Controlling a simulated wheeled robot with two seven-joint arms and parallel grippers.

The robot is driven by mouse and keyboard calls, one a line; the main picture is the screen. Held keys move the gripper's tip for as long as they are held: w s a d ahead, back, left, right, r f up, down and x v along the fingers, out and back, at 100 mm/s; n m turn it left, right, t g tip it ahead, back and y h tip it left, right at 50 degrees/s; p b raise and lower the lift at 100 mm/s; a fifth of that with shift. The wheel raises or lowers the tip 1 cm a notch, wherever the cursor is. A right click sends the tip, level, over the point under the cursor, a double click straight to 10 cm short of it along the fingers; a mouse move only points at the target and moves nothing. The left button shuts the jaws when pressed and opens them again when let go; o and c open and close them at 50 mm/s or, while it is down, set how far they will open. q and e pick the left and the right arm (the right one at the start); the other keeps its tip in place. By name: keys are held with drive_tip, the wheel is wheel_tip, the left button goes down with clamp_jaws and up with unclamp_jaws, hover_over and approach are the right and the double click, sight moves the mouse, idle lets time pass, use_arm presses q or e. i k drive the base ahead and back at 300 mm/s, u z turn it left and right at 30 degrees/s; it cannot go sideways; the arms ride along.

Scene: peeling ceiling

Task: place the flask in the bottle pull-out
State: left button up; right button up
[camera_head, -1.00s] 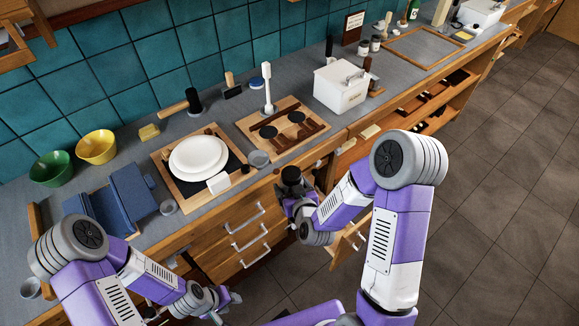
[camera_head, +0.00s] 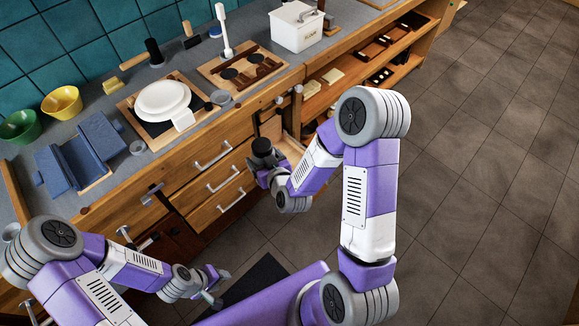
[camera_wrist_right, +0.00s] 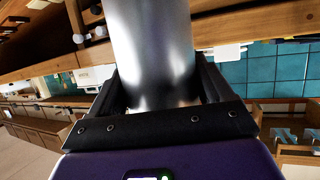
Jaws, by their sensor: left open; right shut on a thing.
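The flask (camera_wrist_right: 152,50) is a shiny silver cylinder in the right wrist view, held between the dark jaws of my right gripper (camera_wrist_right: 160,92). In the head view its black cap (camera_head: 262,147) shows above my right gripper (camera_head: 264,170), and most of its body is hidden. An open light-wood compartment, seemingly the bottle pull-out (camera_head: 289,146), stands out from the counter front just behind and right of the flask. My right arm hides its lower part. My left gripper (camera_head: 213,286) is open and empty, low over the floor at the left, away from the flask.
The counter holds green (camera_head: 20,127) and yellow (camera_head: 62,103) bowls, a blue rack (camera_head: 80,155), white plates (camera_head: 162,100) and a white box (camera_head: 298,26). Closed drawers (camera_head: 220,178) lie left of the pull-out, open shelves (camera_head: 370,62) right. The floor (camera_head: 470,170) at right is clear.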

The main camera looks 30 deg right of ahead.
sight(292, 162)
drive_tip(key=u, duration=3.35)
drive_tip(key=k, duration=2.15)
drive_tip(key=z, duration=2.25)
drive_tip(key=i, duration=0.5)
